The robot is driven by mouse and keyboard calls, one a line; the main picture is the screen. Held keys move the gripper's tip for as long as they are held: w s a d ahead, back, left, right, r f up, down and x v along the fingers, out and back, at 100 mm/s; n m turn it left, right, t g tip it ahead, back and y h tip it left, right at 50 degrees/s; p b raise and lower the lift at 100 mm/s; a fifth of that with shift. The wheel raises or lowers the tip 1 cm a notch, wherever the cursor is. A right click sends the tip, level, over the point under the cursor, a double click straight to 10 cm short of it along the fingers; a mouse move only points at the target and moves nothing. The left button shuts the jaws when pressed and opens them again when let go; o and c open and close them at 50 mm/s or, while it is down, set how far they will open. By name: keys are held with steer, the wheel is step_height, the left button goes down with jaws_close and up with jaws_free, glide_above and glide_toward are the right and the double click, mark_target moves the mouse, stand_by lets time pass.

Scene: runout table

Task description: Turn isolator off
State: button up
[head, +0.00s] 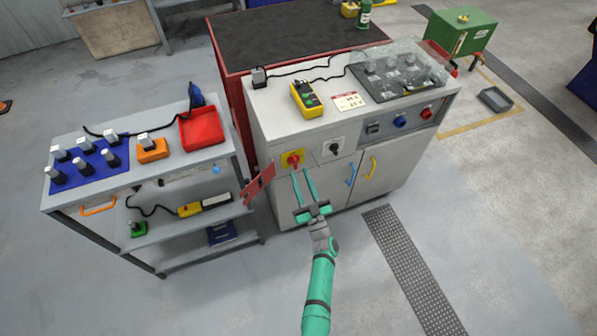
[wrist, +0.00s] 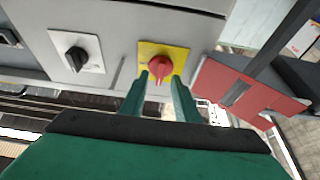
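The isolator is a red rotary knob (head: 293,160) on a yellow plate, on the front of the white cabinet (head: 262,130). In the wrist view the red knob (wrist: 160,70) sits on its yellow plate (wrist: 177,56), with its grip ridge pointing roughly down between my fingers. My gripper (head: 301,173) is open, its two green fingers pointing up at the knob. In the wrist view my fingertips (wrist: 160,78) lie either side of the knob's lower part. I cannot tell whether they touch it. The gap between the fingers shows no other object.
A black rotary switch (wrist: 76,58) on a white plate is beside the isolator; the head view shows it too (head: 334,148). A red panel (head: 259,184) juts out left of the isolator. A grey trolley (head: 170,200) stands left. Floor in front is clear.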

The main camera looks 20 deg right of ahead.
steer(key=v, duration=0.7)
steer(key=shift+s, duration=0.3)
steer(key=shift+f, duration=0.2)
steer(key=s+a+r+m+g+h, duration=0.1)
steer(key=s+a+r+g+h, duration=0.15)
steer(key=s+a, duration=1.25)
steer(key=s+a+r+g+y, duration=0.1)
steer(key=s+a+r+g, duration=0.1)
steer(key=s+r, duration=0.5)
steer(key=s+a+r+g, duration=0.2)
steer(key=s+r, duration=0.5)
steer(key=s, duration=0.5)
steer(key=shift+s+a+r+n+y, duration=0.3)
steer(key=shift+s+a+r+y, duration=0.1)
steer(key=shift+a, duration=0.15)
steer(key=shift+w+g, duration=0.15)
steer(key=shift+g, duration=0.1)
